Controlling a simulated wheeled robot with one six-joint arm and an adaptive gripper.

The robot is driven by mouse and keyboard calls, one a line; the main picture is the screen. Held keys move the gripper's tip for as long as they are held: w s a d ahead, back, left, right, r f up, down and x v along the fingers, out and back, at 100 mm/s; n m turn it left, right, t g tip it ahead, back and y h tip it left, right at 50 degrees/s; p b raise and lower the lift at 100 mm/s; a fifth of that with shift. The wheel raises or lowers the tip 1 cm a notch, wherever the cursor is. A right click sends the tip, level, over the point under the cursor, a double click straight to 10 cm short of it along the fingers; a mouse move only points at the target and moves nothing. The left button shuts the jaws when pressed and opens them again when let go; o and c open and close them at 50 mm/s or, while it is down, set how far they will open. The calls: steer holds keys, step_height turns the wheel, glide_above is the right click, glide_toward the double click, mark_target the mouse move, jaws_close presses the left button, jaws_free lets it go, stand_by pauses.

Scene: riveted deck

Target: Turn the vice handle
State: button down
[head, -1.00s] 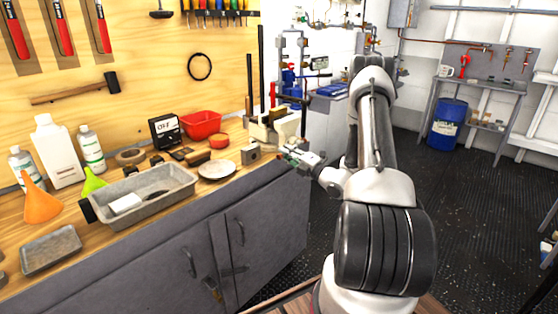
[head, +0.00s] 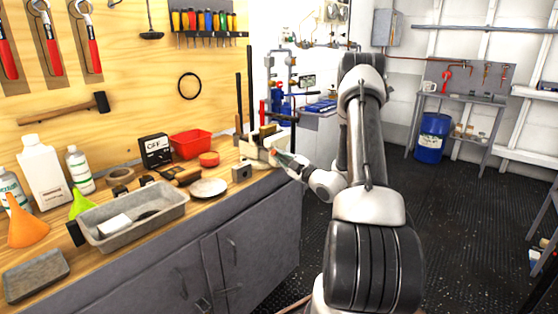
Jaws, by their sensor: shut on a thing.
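A cream-coloured vice (head: 250,150) stands at the far right end of the wooden workbench in the head view. My gripper (head: 278,157) is at the vice's front right side, at the bench edge. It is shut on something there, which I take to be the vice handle. The handle itself is too small and too covered by the fingers to make out, so its angle cannot be told. My arm reaches to it from the right.
The workbench holds a grey tray (head: 100,241), a red bin (head: 190,151), a white dish (head: 208,188) and a small grey block (head: 242,173). Grey cabinets (head: 245,240) front the bench. Black floor (head: 465,215) is open on the right, with a blue drum (head: 432,138) behind.

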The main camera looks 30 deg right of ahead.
steer(key=shift+s+d+m, duration=0.1)
steer(key=shift+d+m, duration=0.1)
steer(key=shift+m, duration=0.1)
steer(key=c, duration=1.5)
jaws_free()
steer(key=shift+o, duration=0.2)
steer(key=v, duration=1.2)
